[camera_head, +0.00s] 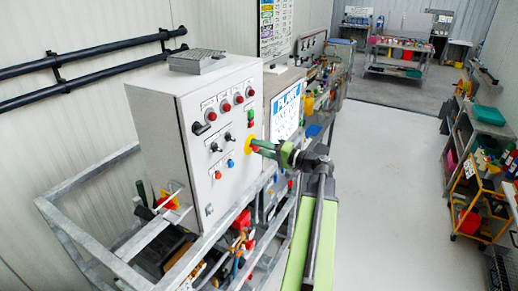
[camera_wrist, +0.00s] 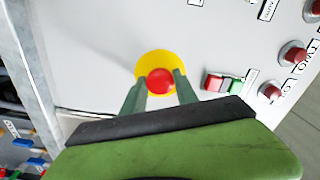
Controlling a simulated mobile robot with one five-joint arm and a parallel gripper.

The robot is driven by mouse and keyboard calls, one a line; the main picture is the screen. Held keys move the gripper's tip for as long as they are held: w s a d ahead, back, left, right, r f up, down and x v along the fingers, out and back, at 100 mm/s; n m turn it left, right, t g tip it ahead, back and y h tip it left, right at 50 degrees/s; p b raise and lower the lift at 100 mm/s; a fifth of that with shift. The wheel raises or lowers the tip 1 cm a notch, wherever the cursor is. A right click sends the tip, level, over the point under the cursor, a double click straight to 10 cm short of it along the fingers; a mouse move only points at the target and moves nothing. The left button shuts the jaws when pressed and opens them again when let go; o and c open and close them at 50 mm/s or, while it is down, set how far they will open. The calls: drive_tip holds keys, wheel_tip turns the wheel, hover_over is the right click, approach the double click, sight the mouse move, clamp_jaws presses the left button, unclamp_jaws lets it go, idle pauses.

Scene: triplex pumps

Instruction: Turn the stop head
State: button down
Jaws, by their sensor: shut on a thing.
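The stop head is a red mushroom button (camera_wrist: 160,82) on a yellow disc on the grey control panel, in the middle of the wrist view. In the head view the yellow disc (camera_head: 248,144) shows near the panel's right edge, and the red head is mostly hidden by my gripper. My gripper (camera_head: 262,146) reaches to the panel from the right. In the wrist view its two green fingers (camera_wrist: 160,88) stand on either side of the red head and are shut on it.
The control cabinet (camera_head: 200,150) carries several red lamps, switches and small buttons. A red and green switch (camera_wrist: 222,84) sits close to the right of the stop head in the wrist view. A grey metal frame (camera_head: 85,175) surrounds the cabinet. The floor (camera_head: 385,200) to the right is clear.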

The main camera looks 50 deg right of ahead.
drive_tip(key=shift+m, duration=0.3)
drive_tip(key=c, duration=0.9)
unclamp_jaws()
drive_tip(key=v, duration=1.7)
drive_tip(key=shift+s, duration=0.3)
